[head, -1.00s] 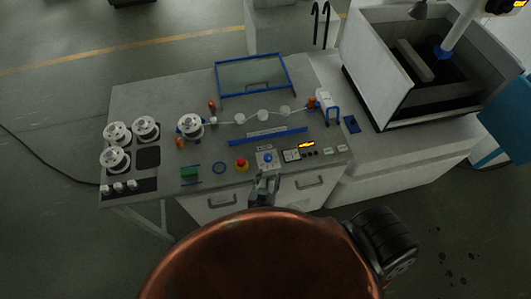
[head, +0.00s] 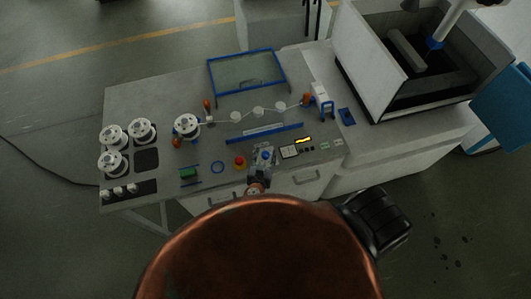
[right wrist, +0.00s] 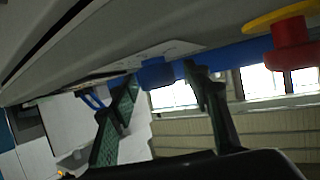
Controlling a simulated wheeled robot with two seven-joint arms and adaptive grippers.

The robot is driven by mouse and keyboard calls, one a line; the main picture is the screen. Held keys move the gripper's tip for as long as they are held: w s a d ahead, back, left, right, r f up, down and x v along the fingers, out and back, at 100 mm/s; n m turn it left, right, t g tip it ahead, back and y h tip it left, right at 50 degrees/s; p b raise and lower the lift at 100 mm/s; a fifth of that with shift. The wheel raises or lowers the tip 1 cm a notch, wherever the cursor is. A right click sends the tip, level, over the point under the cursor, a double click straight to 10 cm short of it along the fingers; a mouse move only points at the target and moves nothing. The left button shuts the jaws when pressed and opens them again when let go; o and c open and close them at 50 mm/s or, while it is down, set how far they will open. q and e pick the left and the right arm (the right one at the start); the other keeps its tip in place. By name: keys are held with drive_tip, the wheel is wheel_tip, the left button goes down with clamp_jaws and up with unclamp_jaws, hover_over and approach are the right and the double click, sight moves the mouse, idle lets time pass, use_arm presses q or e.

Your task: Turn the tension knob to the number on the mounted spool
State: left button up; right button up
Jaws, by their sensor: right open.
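The blue tension knob (head: 265,153) sits on a pale plate at the bench's front edge. In the right wrist view the knob (right wrist: 156,73) shows between the two fingers, near their tips. My right gripper (head: 263,163) is open at the knob; in the right wrist view the gripper (right wrist: 163,80) has its fingers spread on either side of it. I cannot tell whether a finger touches it. The mounted white spool (head: 187,125) stands at the left of the wire path. Its number and the knob's scale are too small to read. My left gripper is out of view.
A red emergency button (head: 240,161) with a yellow ring sits just left of the knob. A display box (head: 289,152) is to its right. Several loose spools (head: 113,136) stand at the bench's left end. A blue-framed panel (head: 247,73) is at the back.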

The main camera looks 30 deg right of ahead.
drive_tip(key=shift+d, duration=0.15)
drive_tip(key=shift+f, duration=0.1)
drive_tip(key=shift+c, duration=0.4)
drive_tip(key=c, duration=1.1)
